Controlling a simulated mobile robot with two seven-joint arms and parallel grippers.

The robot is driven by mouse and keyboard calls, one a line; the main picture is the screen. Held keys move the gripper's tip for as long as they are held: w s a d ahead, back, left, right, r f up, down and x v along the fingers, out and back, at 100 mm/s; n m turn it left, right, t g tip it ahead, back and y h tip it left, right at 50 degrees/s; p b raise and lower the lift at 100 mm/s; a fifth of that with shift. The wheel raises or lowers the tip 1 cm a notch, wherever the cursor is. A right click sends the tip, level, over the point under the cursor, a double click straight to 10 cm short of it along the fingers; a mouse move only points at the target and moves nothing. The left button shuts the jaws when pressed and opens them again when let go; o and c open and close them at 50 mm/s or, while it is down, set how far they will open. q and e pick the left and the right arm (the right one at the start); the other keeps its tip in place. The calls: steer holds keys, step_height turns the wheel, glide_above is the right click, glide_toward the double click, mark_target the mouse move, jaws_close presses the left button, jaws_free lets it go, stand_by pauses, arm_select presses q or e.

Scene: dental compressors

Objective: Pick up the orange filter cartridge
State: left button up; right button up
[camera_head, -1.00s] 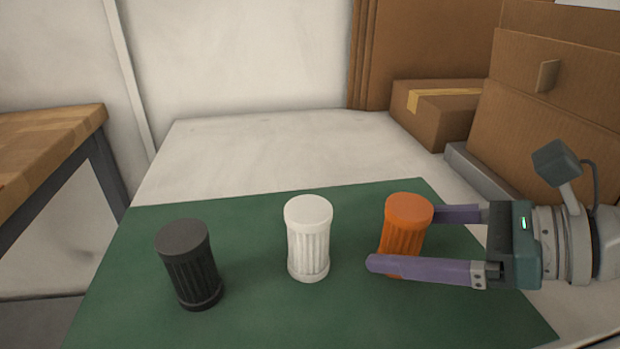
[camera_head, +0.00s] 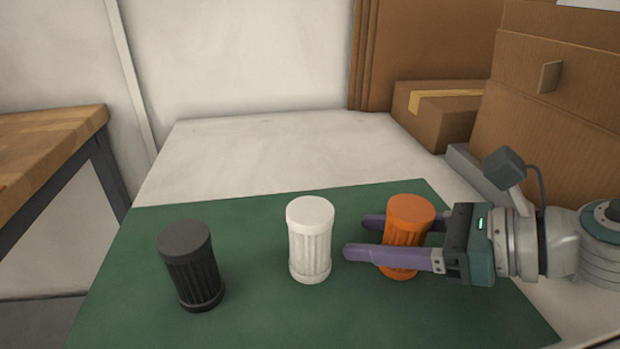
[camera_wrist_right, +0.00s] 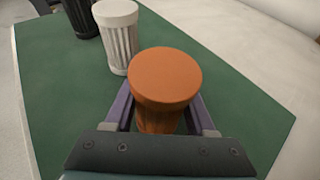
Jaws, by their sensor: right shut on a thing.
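The orange filter cartridge (camera_head: 409,215) stands upright on the right part of the green mat (camera_head: 262,312). In the right wrist view the orange cartridge (camera_wrist_right: 165,78) fills the space between the fingers. My right gripper (camera_head: 372,238) reaches in from the right, low and level, with its purple fingers shut on the cartridge's sides; the fingertips stick out past it to the left. The right gripper (camera_wrist_right: 160,112) also shows in the right wrist view, partly hidden by the cartridge. The cartridge's base appears to be on the mat. My left gripper is not in view.
A white cartridge (camera_head: 310,240) stands just left of the fingertips, with a small gap. A black cartridge (camera_head: 191,266) stands farther left. Cardboard boxes (camera_head: 440,115) are at the back right. The pale table (camera_head: 270,150) behind the mat is bare.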

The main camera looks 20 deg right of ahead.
jaws_close()
